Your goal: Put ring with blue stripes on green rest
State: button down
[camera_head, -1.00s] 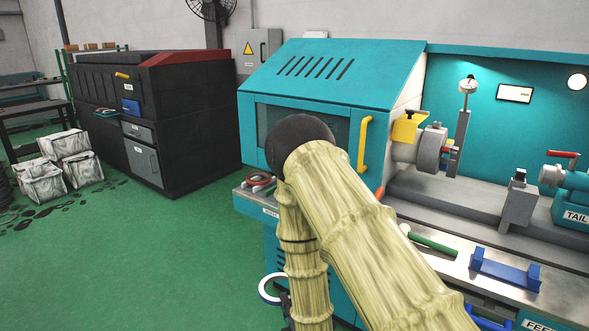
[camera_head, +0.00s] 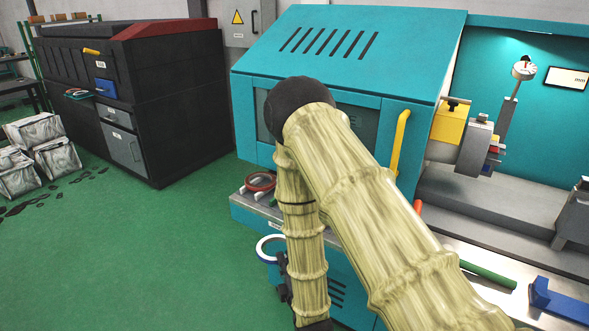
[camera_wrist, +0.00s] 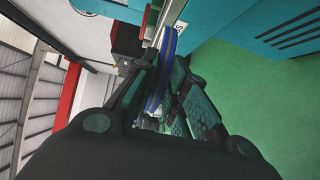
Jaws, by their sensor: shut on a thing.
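In the wrist view the blue-striped ring (camera_wrist: 168,50) stands on edge between the fingers of my gripper (camera_wrist: 160,105). The ring is in front of the lathe, below its left shelf (camera_head: 245,212). A small green piece (camera_head: 273,202) shows on that shelf beside my arm; I cannot tell if it is the green rest.
A red ring (camera_head: 261,181) lies on the shelf. A green bar (camera_head: 488,275) and a blue rest (camera_head: 560,301) are on the lathe bed to the right. The lathe's teal cabinet (camera_head: 350,50) rises behind my arm. Green floor (camera_head: 150,260) is clear at left.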

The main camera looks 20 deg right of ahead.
jog(key=w+d+r+p, duration=0.2)
jog(key=w+d+r, duration=0.1)
jog(key=w+r, duration=0.2)
jog(key=w+d+r+m+h+p, duration=0.1)
jog(key=w+d+r, duration=0.3)
jog(key=w, duration=0.5)
jog(key=w+d+r+h+p, duration=0.1)
jog(key=w+d+r+p, duration=0.2)
jog(key=w+r, duration=0.2)
jog(key=shift+w+d+r+t, duration=0.3)
jog(key=shift+w+d+r, duration=0.1)
jog(key=shift+w, duration=0.8)
jog(key=shift+s+f+b, duration=0.1)
jog(key=shift+f+b, duration=0.1)
jog(key=shift+b, duration=0.1)
jog(key=shift+f+b, duration=1.8)
jog(key=shift+f, duration=1)
jog(key=shift+f+b, duration=0.7)
jog(key=shift+f, duration=0.3)
jog(key=shift+r, duration=0.1)
